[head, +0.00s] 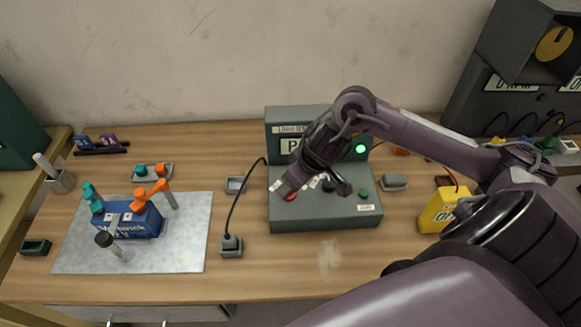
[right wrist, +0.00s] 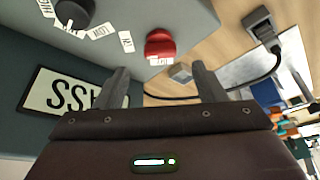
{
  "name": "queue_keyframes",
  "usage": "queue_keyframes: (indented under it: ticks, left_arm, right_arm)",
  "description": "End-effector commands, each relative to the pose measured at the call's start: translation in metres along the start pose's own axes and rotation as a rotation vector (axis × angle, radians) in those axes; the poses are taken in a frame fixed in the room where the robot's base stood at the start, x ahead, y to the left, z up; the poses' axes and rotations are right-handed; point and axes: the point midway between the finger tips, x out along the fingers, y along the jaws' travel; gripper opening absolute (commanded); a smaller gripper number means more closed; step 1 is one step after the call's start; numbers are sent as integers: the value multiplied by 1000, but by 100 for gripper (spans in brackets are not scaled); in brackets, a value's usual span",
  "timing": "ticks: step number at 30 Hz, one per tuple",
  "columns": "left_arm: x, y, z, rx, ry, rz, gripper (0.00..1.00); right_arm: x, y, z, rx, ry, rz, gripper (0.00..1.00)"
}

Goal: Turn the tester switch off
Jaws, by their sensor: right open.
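The tester (head: 325,216) is a grey box with a raised back panel, a lit green lamp (head: 360,149) and a partly hidden display. A red button (head: 291,197) is at its front left, and a green button (head: 364,192) at its right. The right wrist view shows the red button (right wrist: 160,44), a dark round knob (right wrist: 75,13) with white labels around it, and the display (right wrist: 72,92). My right gripper (right wrist: 161,80) is open and empty, close above the tester near the red button; contact cannot be told. The arm hides part of the tester's top.
A black cable runs from the tester to a small socket block (head: 231,246) on the left. A metal mat (head: 185,255) holds a blue block (head: 135,222) and tools. A yellow meter (head: 438,212) stands right. The table front between is mostly clear.

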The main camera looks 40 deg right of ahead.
Motion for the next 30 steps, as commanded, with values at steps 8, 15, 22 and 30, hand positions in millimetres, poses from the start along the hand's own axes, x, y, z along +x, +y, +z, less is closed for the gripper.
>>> queue_keyframes:
  ticks: [8,15,22,30]
  left_arm:
    - [1,-5,23,3,-33,-6,36]
    - [2,-5,4,1,-6,-6,36]
    - [2,-1,-4,-2,6,-1,36]
    - [2,0,4,-2,-6,0,36]
  right_arm:
    - [43,-1,0,3,0,-2,64]
    - [54,0,0,-1,1,1,64]
    - [54,0,0,-1,1,1,57]
    - [54,0,0,-1,1,1,22]
